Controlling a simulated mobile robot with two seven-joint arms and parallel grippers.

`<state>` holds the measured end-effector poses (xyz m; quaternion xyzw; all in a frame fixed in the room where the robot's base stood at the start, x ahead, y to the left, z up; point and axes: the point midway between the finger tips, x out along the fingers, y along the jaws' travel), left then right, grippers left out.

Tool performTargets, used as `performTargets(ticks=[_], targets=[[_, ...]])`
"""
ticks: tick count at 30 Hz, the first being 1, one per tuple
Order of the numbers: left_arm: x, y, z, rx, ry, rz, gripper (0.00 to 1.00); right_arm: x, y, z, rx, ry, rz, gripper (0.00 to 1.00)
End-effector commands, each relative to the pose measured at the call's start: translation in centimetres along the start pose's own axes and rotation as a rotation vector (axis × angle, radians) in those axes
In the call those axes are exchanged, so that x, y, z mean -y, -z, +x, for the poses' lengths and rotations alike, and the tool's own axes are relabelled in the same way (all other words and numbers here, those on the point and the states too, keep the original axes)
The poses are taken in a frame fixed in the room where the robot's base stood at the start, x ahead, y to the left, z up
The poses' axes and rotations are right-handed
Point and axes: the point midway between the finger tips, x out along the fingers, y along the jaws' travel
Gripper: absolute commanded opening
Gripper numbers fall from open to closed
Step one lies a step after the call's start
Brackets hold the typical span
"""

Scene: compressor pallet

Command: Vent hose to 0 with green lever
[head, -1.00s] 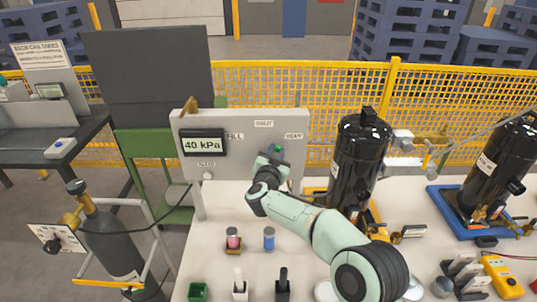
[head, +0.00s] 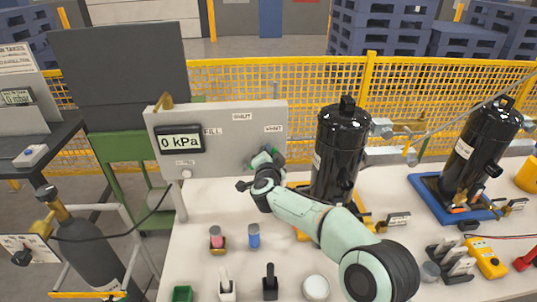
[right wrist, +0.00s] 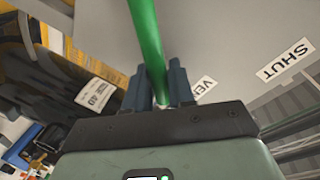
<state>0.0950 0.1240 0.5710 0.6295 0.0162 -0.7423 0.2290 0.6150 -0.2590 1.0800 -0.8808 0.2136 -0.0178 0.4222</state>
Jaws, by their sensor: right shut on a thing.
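The grey panel (head: 220,120) stands at the back of the table, with a gauge (head: 181,139) reading 0 kPa. Its labels read FILL, SHUT and VENT. The green lever crosses the right wrist view (right wrist: 147,40) as a long bar. My right gripper (right wrist: 162,85) is shut on it, one blue-grey finger on each side. The VENT label lies just beyond the fingers and the SHUT label is farther right in that view. In the head view the gripper is by the panel's lower right, under VENT, and my arm mostly hides the hold. My left gripper is not in view.
A black compressor (head: 341,150) stands close to the right of my arm, and another (head: 480,150) sits on a blue base. Small pink and blue cylinders (head: 254,237) stand before the panel. A gas bottle (head: 85,240) is at left.

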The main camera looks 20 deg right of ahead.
Motion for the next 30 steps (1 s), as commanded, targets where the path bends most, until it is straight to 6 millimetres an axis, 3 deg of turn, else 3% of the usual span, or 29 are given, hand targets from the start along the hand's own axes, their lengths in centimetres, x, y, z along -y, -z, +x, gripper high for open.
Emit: performTargets(ticks=[9,10,12,23,30], targets=[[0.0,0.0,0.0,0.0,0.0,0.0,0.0,-0.1,0.1,0.0,-0.002,-0.001,0.001,0.0],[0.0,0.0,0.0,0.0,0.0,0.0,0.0,-0.1,0.1,0.0,-0.002,-0.001,0.001,0.27],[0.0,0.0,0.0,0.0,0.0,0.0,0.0,-0.1,0.1,0.0,-0.002,-0.001,0.001,0.4],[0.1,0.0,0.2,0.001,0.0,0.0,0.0,0.0,0.0,-0.5,0.0,0.0,0.0,0.4],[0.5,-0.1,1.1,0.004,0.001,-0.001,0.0,0.0,0.0,-4.8,0.001,0.002,0.002,0.4]])
